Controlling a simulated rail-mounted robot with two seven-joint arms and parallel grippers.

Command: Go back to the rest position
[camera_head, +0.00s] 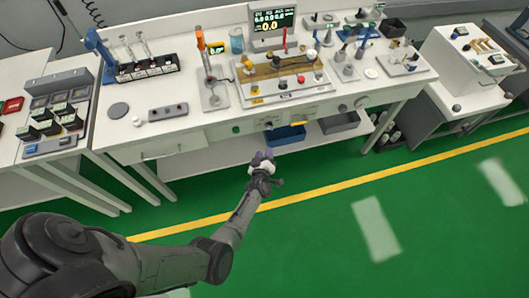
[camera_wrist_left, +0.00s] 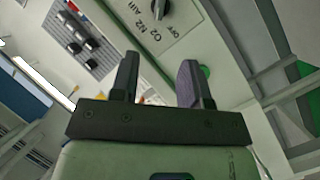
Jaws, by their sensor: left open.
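My left gripper (camera_head: 262,158) is in front of the white workbench (camera_head: 150,147), below its front edge and over the green floor. In the left wrist view, its two dark fingers (camera_wrist_left: 160,80) stand apart with nothing held between them. A purple pad shows on the right finger. Behind the fingers is a pale panel (camera_wrist_left: 190,35) with a black knob (camera_wrist_left: 160,8) and the letters O2, N2 and AIR. My right gripper is in neither view.
A blue bin (camera_head: 285,136) and a grey bin (camera_head: 339,122) sit on the lower shelf behind the gripper. The benchtop holds a monitor (camera_head: 272,20), stands and a wooden board with instruments. Side tables stand left and right. The green floor (camera_head: 330,240) in front is clear.

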